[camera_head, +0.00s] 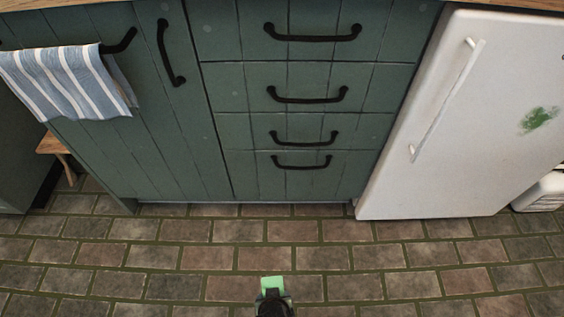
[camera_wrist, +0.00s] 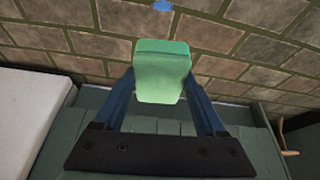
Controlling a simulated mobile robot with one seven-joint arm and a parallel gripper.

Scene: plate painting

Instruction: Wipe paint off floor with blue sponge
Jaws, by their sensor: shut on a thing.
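My gripper (camera_wrist: 161,85) is shut on a green sponge (camera_wrist: 163,62), with one blue finger on each side of it. The sponge looks pale green in both views, not blue. In the head view the sponge (camera_head: 273,283) shows at the bottom centre, over the brick floor (camera_head: 295,231), with my dark gripper (camera_head: 272,299) just below it in the picture. A small blue patch (camera_wrist: 162,5), which looks like paint, lies on the floor at the top edge of the wrist view, beyond the sponge. I cannot see that patch in the head view.
Green cabinets with drawers (camera_head: 310,125) stand along the back. A white fridge (camera_head: 450,150) stands at the right and has a green smear (camera_head: 538,120) on its door. A striped towel (camera_head: 65,82) hangs at the left. The visible floor before the cabinets is clear.

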